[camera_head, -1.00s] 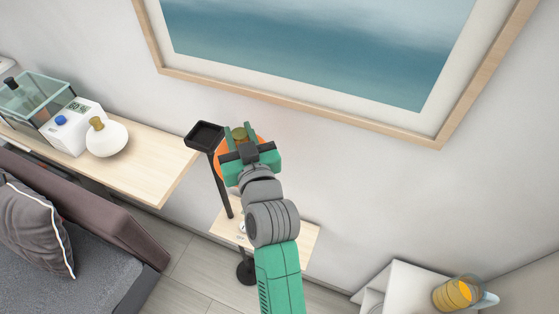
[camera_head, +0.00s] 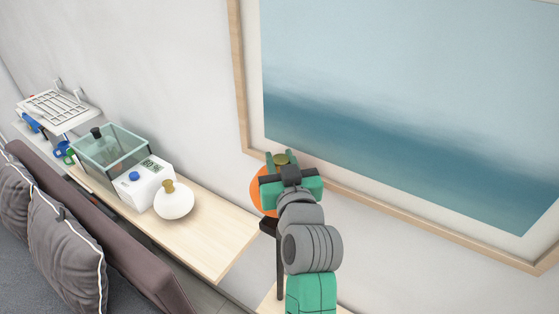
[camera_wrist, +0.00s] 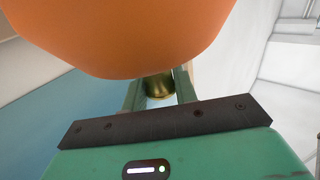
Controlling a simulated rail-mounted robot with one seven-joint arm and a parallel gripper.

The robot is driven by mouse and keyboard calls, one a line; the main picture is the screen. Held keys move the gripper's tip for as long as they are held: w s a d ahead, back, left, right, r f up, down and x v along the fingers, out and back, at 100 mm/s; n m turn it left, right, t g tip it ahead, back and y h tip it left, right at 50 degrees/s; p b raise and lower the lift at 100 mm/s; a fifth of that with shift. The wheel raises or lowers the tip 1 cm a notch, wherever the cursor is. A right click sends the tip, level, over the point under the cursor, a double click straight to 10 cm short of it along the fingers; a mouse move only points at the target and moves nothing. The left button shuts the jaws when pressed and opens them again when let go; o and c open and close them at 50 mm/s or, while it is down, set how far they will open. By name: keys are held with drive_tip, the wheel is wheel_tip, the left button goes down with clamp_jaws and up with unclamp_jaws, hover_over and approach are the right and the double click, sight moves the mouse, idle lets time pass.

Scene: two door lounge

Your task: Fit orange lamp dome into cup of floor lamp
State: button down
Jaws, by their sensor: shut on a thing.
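My gripper (camera_head: 281,160) is shut on the brass knob (camera_head: 281,159) of the orange lamp dome (camera_head: 257,191). The wrist view shows the dome (camera_wrist: 130,35) large at the top, with the knob (camera_wrist: 158,87) between the two green fingers. In the head view the floor lamp's black cup (camera_head: 267,226) shows just below the dome, on a dark pole (camera_head: 280,270). My gripper and wrist hide most of the cup. The dome appears above the cup and apart from it, but the gap is hard to judge.
A wooden shelf (camera_head: 225,240) along the wall holds a white round lidded jar (camera_head: 174,203), a white display box (camera_head: 145,186) and a glass tank (camera_head: 112,150). A framed sea picture (camera_head: 400,110) hangs close behind my gripper. A sofa (camera_head: 110,235) stands at left.

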drive_tip(key=shift+f+b, duration=2.75)
drive_tip(key=shift+f, duration=1.15)
drive_tip(key=shift+f+b, duration=0.3)
drive_tip(key=shift+b, duration=0.05)
drive_tip(key=c, duration=1)
unclamp_jaws()
drive_tip(key=b+v, duration=0.1)
drive_tip(key=v, duration=0.7)
drive_tip(key=s+r+m+t+h+p, duration=0.1)
drive_tip(key=s+r+t+p, duration=0.1)
drive_tip(key=s+r, duration=0.4)
drive_tip(key=s+a+r+t+h+p, duration=0.1)
drive_tip(key=s+r, duration=0.5)
drive_tip(key=r, duration=1.1)
drive_tip(key=s+a+r+m+t+h+p, duration=0.1)
drive_tip(key=s+r+t+p, duration=0.3)
drive_tip(key=s+r, duration=0.3)
wheel_tip(320, 180, up, 4)
drive_tip(key=shift+s+r+m+h, duration=0.1)
drive_tip(key=shift+r+m+h, duration=0.05)
drive_tip(key=shift+m+h, duration=0.15)
